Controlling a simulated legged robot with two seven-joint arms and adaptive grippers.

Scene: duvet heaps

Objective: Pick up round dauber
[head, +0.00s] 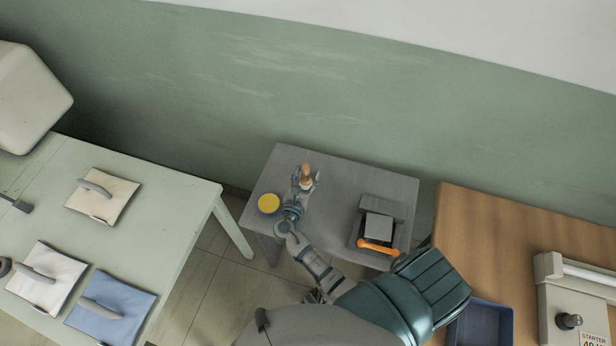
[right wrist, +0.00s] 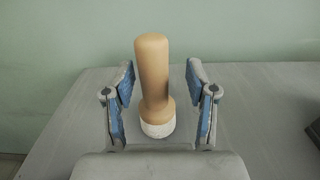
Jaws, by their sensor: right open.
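The round dauber (right wrist: 153,80) has a tan wooden handle and a white round base. It stands upright on the grey table (head: 345,183). In the head view the dauber (head: 305,172) shows at the tip of my right gripper (head: 304,183). In the right wrist view my right gripper (right wrist: 158,95) is open, with one blue-padded finger on each side of the dauber and gaps between. My left gripper is not in view.
A yellow round lid or disc (head: 269,203) lies left of my right gripper. A dark tray with a grey block (head: 378,227) and an orange-handled tool (head: 378,247) is at the table's right. A pale table (head: 150,205) stands left, a wooden one (head: 500,230) right.

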